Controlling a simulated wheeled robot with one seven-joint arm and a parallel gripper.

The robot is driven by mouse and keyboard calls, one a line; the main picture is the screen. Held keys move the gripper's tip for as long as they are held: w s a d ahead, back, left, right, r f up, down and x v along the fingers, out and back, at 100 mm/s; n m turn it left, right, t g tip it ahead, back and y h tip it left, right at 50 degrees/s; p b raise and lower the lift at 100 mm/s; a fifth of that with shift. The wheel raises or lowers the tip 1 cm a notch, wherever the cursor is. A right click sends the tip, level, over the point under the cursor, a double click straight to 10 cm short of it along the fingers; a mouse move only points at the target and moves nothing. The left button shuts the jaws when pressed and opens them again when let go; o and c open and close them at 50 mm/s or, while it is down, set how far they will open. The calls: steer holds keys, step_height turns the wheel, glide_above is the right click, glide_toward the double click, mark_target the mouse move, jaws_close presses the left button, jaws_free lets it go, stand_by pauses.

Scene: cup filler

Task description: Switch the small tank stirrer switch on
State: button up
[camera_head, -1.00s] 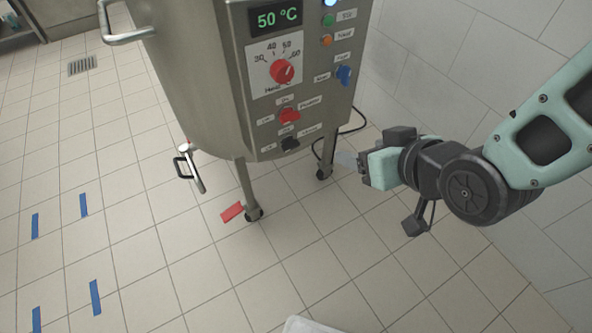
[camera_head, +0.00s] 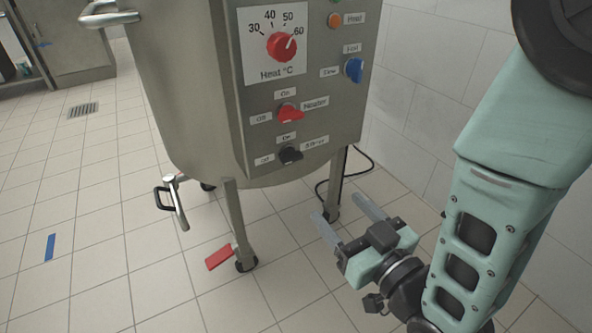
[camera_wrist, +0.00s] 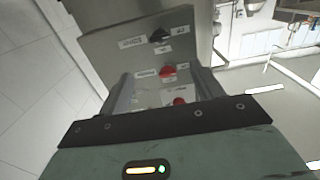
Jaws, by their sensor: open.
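The stirrer switch is a black rotary knob (camera_head: 290,155) low on the tank's steel control panel (camera_head: 330,110). On, Off and Stirrer labels surround it; I cannot tell its setting for sure. The black knob also shows in the wrist view (camera_wrist: 160,36), near the top, with the panel appearing upside down. My gripper (camera_head: 338,206) is open and empty, below and to the right of the knob and apart from it. Its two long grey fingers point up and left toward the tank's underside. The wrist view looks up at the panel past my gripper body.
A red heater switch (camera_head: 289,113) sits just above the black knob, with a blue knob (camera_head: 354,70) and the red heat dial (camera_head: 282,47) higher. A white tiled wall stands right.

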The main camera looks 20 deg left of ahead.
mark_target(294, 160)
steer(key=b+x, duration=0.5)
steer(key=x, duration=1.1)
steer(key=c, duration=1)
